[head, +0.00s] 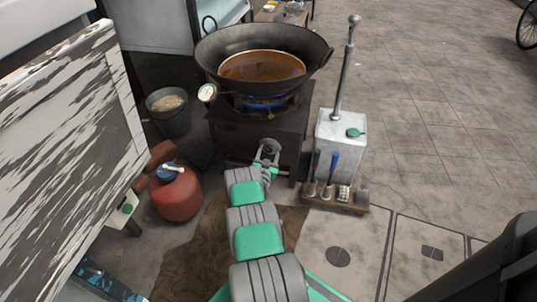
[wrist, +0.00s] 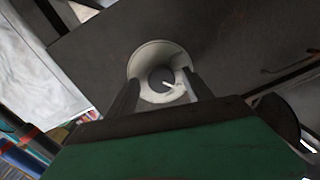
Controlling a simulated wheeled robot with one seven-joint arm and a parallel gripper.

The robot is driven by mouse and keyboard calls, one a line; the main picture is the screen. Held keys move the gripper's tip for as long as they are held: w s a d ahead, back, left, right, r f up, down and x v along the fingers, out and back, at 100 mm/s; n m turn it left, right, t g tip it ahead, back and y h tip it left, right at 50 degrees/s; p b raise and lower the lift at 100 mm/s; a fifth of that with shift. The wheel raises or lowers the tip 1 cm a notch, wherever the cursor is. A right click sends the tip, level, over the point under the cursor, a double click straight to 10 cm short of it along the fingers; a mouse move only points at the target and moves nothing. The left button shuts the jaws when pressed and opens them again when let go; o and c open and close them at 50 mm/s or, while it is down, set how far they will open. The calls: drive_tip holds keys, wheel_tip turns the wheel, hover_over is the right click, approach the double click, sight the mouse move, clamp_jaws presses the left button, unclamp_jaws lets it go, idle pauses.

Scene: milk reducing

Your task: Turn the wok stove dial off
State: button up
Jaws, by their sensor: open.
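The wok stove (head: 236,138) is a dark box with a large wok (head: 213,58) of brown liquid on top. A blue flame (head: 262,105) burns under the wok. My gripper (head: 268,150) is at the stove's front face. In the wrist view, the stove dial (wrist: 148,53) has a round pale rim and a dark centre with a small white mark. My open fingers stand on the left and right of the dial's centre, pointing at it. I cannot tell whether they touch it. In the head view my gripper hides the dial.
A round white gauge (head: 207,93) sits at the wok's left side. A red gas canister (head: 176,194) and a dark bucket (head: 169,119) stand left of the stove. A metal box (head: 340,143) with an upright pole is close on the right.

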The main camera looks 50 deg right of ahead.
drive_tip(key=shift+w, duration=0.1)
drive_tip(key=shift+c, duration=0.6)
clamp_jaws()
